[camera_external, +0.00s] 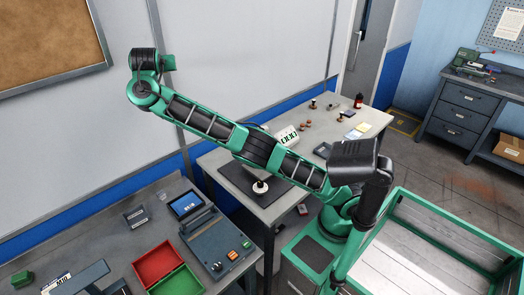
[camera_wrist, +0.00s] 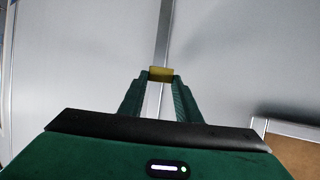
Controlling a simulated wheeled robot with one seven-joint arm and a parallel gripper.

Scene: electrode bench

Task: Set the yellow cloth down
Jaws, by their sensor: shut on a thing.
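My gripper (camera_wrist: 160,78) is shut on a small folded yellow cloth (camera_wrist: 160,72), which shows between the fingertips in the wrist view. The wall fills the view behind it, with no surface under the cloth there. In the external view my arm reaches up to the left, its end high in front of the pale wall above the benches. The cloth cannot be made out in that view.
The left bench (camera_external: 100,222) carries a red bin (camera_external: 158,262), a green bin (camera_external: 178,281) and a device with a screen (camera_external: 187,204). The back bench (camera_external: 338,143) holds a dark mat, a white rack (camera_external: 287,136), small bottles and pale yellow pads (camera_external: 363,127). A corkboard (camera_external: 45,35) hangs on the wall.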

